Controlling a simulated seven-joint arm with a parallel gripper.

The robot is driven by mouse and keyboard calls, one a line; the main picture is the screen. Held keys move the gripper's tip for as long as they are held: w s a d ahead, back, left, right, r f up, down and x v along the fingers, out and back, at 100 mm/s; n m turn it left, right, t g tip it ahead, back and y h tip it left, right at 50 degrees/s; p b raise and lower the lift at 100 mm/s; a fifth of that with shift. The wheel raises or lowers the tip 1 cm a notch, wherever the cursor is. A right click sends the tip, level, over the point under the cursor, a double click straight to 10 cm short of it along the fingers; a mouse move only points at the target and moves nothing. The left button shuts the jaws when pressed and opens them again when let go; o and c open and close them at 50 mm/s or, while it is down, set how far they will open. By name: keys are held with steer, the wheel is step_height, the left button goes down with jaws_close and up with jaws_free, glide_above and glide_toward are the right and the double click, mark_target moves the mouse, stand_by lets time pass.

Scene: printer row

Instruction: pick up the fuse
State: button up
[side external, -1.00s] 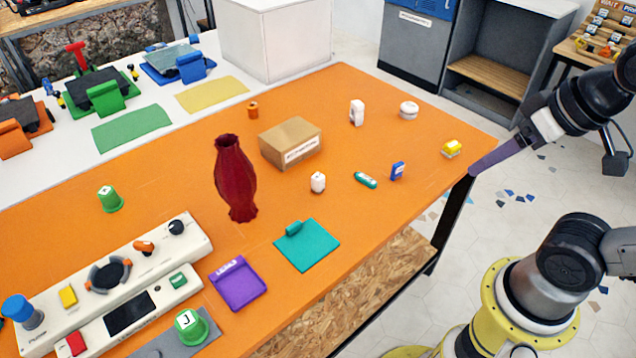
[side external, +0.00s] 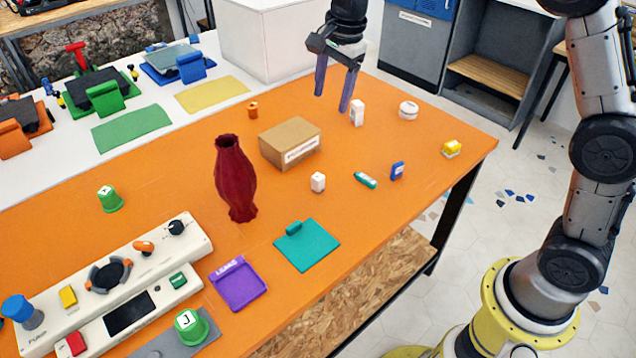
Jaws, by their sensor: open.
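No part carries a readable fuse label. A small teal cylinder with a pale label (side external: 365,180), lying on its side on the orange table (side external: 400,215), looks most like a fuse, but I cannot tell for sure. A small blue part (side external: 397,170) stands to its right and a small white block (side external: 318,182) to its left. My gripper (side external: 331,103) points down with its two dark fingers apart and nothing between them. It shows above and left of the teal cylinder in the picture, close to a white upright part (side external: 357,112).
A cardboard box (side external: 290,143) and a tall red vase (side external: 235,180) stand mid-table. A round white part (side external: 408,110), a yellow part (side external: 452,148) and an orange part (side external: 253,110) stand around. A teal pad (side external: 308,246) and purple tray (side external: 238,284) lie nearer the front.

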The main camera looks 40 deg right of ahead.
steer(key=g, duration=0.1)
glide_above(318, 176)
step_height(318, 176, down, 7)
steer(key=shift+g, duration=0.5)
steer(key=f, duration=1.1)
steer(key=shift+w+d, duration=0.1)
steer(key=shift+w, duration=0.2)
steer(key=f, duration=0.5)
steer(key=shift+s+f, duration=0.1)
steer(key=shift+s, duration=0.25)
steer(key=shift+f, duration=0.65)
jaws_close()
